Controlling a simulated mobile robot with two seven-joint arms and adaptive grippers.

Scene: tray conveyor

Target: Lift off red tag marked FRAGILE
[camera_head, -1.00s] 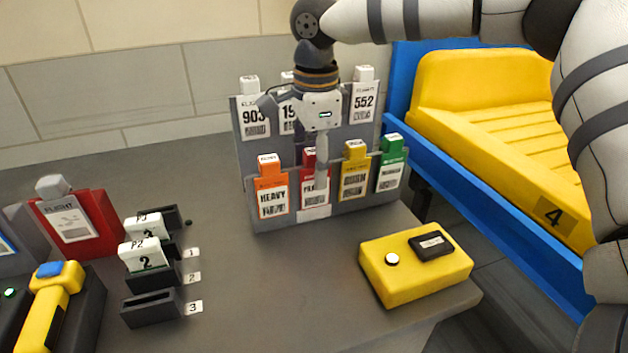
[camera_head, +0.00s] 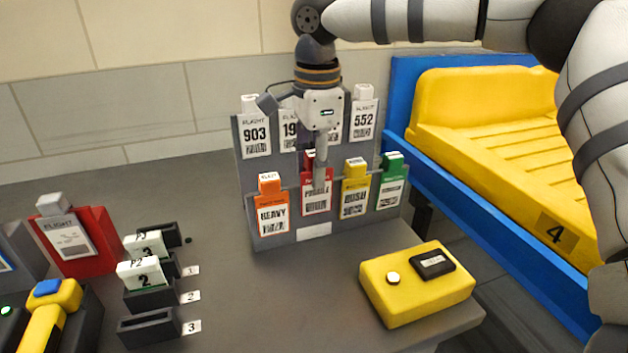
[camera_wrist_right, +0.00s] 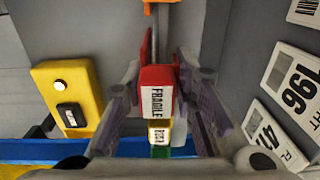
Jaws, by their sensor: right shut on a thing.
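The red tag marked FRAGILE (camera_head: 316,202) is in the front row of the grey rack (camera_head: 330,231), between the orange HEAVY tag (camera_head: 272,213) and the yellow RUSH tag (camera_head: 354,190). It sits slightly higher than the orange tag and partly behind my finger. My right gripper (camera_head: 318,168) reaches down from above and is shut on the red tag's top. In the right wrist view the red tag (camera_wrist_right: 157,78) lies between the two fingers. Whether its lower end is clear of the rack cannot be told. My left gripper is not in view.
A green tag (camera_head: 391,185) stands at the right of the row. White flight tags (camera_head: 254,133) stand behind. A yellow box (camera_head: 415,298) is in front right. Small numbered slots (camera_head: 150,328) and a red holder (camera_head: 85,245) are at left. The counter between is clear.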

